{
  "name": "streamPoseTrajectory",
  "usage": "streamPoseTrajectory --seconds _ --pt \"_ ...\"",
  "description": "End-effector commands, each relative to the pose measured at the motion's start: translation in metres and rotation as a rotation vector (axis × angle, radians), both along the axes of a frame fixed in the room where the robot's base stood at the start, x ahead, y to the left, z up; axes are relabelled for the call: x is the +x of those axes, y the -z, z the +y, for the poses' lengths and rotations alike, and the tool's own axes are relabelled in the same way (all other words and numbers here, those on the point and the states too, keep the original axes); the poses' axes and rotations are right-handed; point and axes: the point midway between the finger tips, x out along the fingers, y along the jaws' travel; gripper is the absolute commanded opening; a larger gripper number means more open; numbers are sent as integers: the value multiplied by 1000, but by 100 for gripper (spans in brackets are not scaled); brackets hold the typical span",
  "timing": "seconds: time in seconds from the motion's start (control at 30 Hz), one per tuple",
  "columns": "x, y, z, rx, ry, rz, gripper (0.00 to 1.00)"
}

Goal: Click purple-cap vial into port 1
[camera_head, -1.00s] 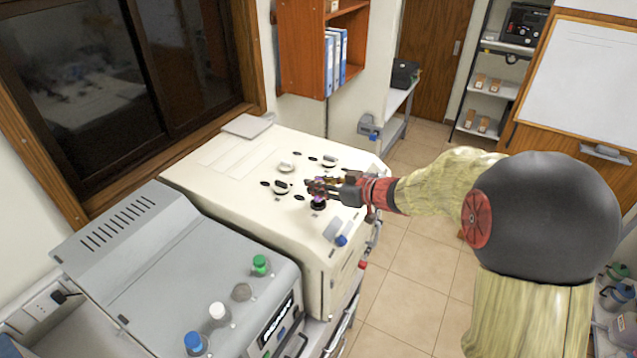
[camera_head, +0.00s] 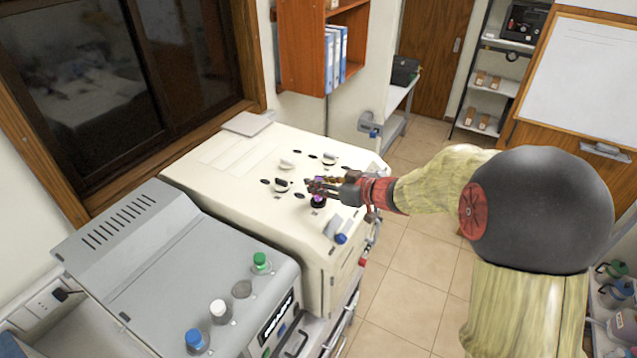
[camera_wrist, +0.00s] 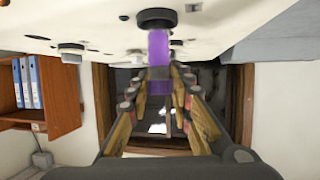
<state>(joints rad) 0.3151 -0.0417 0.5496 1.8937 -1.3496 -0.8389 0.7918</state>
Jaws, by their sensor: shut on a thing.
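The purple-cap vial (camera_wrist: 158,48) shows as a purple cylinder between the fingers of my gripper (camera_wrist: 160,78) in the wrist view. My gripper is shut on it. One end of the vial meets a dark round port collar (camera_wrist: 157,18) on the cream machine (camera_wrist: 240,22); how deep it sits cannot be told. In the head view, my gripper (camera_head: 316,186) is low over the front right part of the machine top, with a bit of purple (camera_head: 318,197) at a dark collar below the fingers. I cannot read port numbers.
Other knobs (camera_head: 282,186) and small dark openings lie around the gripper on the machine top. A grey machine (camera_head: 190,265) stands in front at left, with green (camera_head: 261,260), white (camera_head: 217,310) and blue (camera_head: 194,340) capped vials. Tiled floor is open at right.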

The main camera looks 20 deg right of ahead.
Motion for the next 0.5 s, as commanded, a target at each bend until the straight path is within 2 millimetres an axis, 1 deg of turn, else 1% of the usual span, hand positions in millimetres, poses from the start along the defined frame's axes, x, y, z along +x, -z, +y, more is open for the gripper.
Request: streamPoseTrajectory --seconds 0.5 --pt "0 9 0 1 0 1 0"
